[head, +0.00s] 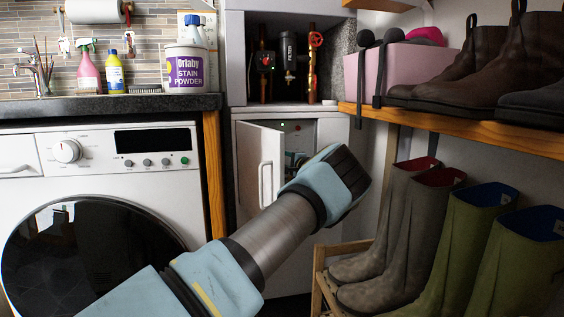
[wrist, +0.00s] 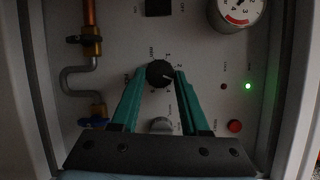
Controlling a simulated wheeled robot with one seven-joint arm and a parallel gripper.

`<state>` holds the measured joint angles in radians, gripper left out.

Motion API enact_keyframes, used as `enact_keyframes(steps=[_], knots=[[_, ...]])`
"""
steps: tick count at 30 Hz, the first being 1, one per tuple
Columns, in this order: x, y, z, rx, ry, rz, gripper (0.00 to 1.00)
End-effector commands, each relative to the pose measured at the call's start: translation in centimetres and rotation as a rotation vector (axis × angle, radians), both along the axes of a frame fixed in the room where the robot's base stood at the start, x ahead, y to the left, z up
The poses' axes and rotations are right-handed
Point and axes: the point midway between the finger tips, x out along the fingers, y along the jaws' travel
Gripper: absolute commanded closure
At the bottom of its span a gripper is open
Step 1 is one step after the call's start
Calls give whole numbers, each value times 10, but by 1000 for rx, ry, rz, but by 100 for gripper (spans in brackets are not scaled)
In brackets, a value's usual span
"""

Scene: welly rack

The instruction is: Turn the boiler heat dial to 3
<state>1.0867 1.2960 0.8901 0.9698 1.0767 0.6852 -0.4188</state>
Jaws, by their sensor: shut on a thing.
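The boiler's grey-white panel (wrist: 215,65) fills the wrist view, recessed inside a white cabinet. A round black dial (wrist: 159,71) sits in the middle of it with small marks around it. A pale pointer line on the dial seems to point right and slightly down; the marks are too small to read surely. My gripper (wrist: 158,77) is shut on this dial, one green finger at each side. In the head view the white cabinet (head: 326,130) stands with its door (head: 260,168) swung open; my wrist hides the dial and fingers there.
Beside the dial are a grey knob (wrist: 161,124), a pressure gauge (wrist: 238,12), a lit green lamp (wrist: 248,86), a red button (wrist: 234,126) and copper pipework (wrist: 92,45). The cabinet walls are close on both sides. A washing machine (head: 100,200) stands left; boots (head: 430,230) stand right.

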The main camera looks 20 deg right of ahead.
Motion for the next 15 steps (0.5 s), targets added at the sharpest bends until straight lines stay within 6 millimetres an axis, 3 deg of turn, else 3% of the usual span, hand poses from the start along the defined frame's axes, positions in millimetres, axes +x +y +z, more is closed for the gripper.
enact_keyframes(steps=[10, 11, 15], knots=[[0, 1, -2, -1, 3, 1, 100], [0, 1, -2, -1, 3, 1, 52], [0, 1, -1, 0, 2, 1, 36]])
